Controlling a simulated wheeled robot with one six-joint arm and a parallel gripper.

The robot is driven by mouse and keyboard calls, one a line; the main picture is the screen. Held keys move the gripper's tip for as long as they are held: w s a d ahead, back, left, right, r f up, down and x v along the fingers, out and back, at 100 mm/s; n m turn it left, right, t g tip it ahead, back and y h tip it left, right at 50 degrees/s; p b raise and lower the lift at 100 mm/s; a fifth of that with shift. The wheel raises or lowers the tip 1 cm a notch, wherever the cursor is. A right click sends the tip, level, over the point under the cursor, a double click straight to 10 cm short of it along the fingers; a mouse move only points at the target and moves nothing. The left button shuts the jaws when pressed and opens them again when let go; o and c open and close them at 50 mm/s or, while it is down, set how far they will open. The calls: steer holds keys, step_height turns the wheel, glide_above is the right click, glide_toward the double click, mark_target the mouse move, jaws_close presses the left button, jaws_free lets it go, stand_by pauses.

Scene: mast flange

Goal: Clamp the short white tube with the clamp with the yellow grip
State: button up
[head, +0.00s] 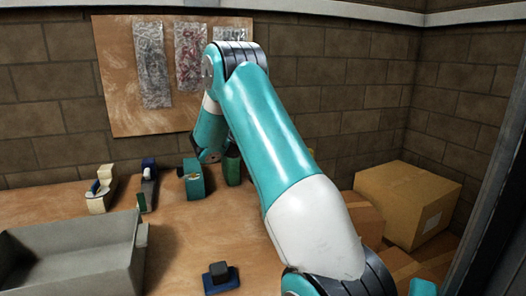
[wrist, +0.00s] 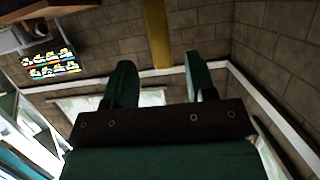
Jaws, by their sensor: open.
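My gripper (wrist: 160,85) shows in the wrist view with its two green fingers apart and nothing between them. It faces a brick wall, away from the bench top. In the head view my arm reaches up and folds down over the back of the bench, and I cannot make out the fingers there. A cream holder (head: 101,190) with a small whitish piece on it stands at the back left of the bench. I cannot tell whether that piece is the short white tube. I cannot pick out a clamp with a yellow grip in either view.
A grey bin (head: 75,245) fills the bench's front left. A dark blue and green item (head: 148,186) and a teal block (head: 193,182) stand at the back. A small blue and black piece (head: 220,277) lies in front. Cardboard boxes (head: 408,205) stand right. The middle bench is clear.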

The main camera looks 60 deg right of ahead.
steer(key=p+v, duration=1)
steer(key=v, duration=0.1)
steer(key=shift+w+a, duration=0.2)
steer(key=shift+a, duration=0.05)
steer(key=shift+r, duration=0.1)
